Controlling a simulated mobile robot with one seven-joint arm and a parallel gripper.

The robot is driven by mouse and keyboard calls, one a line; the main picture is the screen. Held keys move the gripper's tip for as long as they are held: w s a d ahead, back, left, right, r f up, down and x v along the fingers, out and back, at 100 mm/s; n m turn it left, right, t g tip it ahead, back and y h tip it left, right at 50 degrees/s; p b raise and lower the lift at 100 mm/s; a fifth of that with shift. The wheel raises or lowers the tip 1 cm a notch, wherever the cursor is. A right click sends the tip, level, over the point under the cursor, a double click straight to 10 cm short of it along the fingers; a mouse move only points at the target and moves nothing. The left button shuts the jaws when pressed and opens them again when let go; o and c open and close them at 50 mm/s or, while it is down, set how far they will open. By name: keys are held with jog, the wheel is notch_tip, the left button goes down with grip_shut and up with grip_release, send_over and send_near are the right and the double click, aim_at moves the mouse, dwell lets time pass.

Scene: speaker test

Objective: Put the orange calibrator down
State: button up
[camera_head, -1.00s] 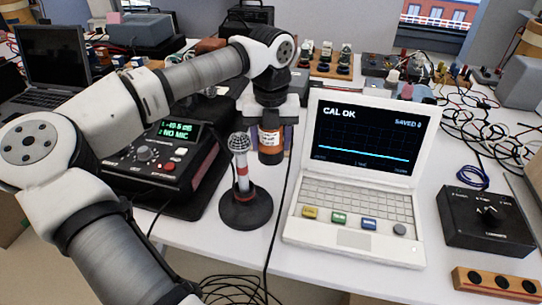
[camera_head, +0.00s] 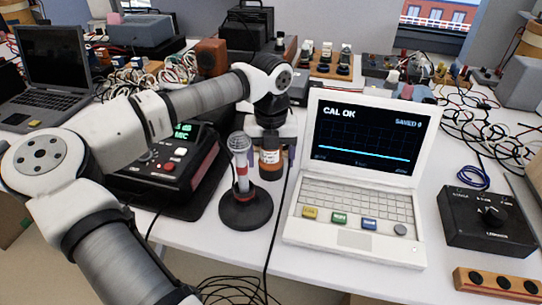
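The orange calibrator (camera_head: 270,161) is a dark-topped cylinder with an orange label band. It is upright behind the microphone stand and left of the white laptop, low over the white table. I cannot tell whether its base touches the tabletop. My gripper (camera_head: 271,143) is directly at its upper part, pointing down. The fingers are mostly hidden by the hand, the calibrator and the microphone, so I cannot tell whether they still clasp it.
A microphone (camera_head: 240,160) on a round black stand (camera_head: 246,210) is close in front. The white laptop (camera_head: 352,238) reads "CAL OK". A black meter box (camera_head: 155,180) is on the left, partly behind my arm. A black knob box (camera_head: 487,220) is on the right.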

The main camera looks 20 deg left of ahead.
notch_tip(320, 180, up, 12)
jog(key=shift+r+p, duration=0.2)
jog(key=shift+p, duration=0.2)
dwell(0.3)
